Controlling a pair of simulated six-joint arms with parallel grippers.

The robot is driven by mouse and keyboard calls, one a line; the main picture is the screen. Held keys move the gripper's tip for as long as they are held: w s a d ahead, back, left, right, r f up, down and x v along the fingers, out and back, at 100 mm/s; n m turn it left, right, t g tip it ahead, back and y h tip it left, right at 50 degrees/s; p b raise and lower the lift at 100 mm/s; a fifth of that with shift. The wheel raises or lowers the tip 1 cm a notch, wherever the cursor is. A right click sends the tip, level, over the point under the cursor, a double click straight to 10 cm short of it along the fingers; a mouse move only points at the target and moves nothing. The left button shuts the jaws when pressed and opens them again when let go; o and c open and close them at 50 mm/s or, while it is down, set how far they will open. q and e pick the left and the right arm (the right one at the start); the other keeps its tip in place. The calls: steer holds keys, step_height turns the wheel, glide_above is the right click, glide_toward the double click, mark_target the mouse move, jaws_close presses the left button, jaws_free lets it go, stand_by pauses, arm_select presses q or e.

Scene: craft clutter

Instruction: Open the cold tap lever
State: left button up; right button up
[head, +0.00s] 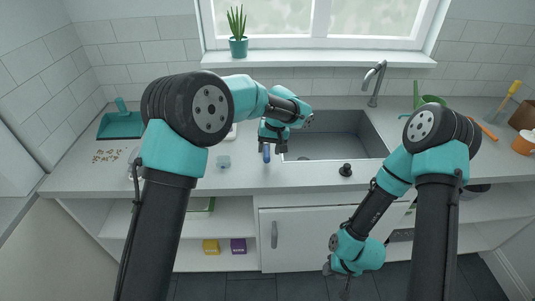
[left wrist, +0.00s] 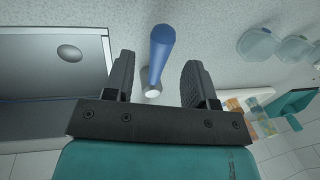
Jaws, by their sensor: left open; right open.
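The blue cold tap lever (head: 267,154) stands at the left end of the sink, on the worktop. In the left wrist view the blue lever (left wrist: 161,45) has a pale metal end and lies between my finger lines. My left gripper (head: 273,147) is over it, open, with one finger on each side; in the left wrist view the fingers (left wrist: 157,75) are apart from the lever. My right gripper (head: 338,281) is open and empty, low in front of the cabinet. The grey curved tap spout (head: 377,80) rises behind the sink.
The sink basin (head: 335,137) lies right of the lever. A black knob (head: 345,170) stands at its front edge. A clear container (head: 223,162) is left of the lever. A teal dustpan (head: 120,124) and scattered bits (head: 106,156) lie far left. A potted plant (head: 238,42) is on the sill.

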mark_target(266, 153)
arm_select(q)
steer(key=shift+a+f, duration=0.15)
steer(key=shift+f, duration=0.6)
steer(key=shift+a+f, duration=0.15)
steer(key=shift+f, duration=0.55)
jaws_close()
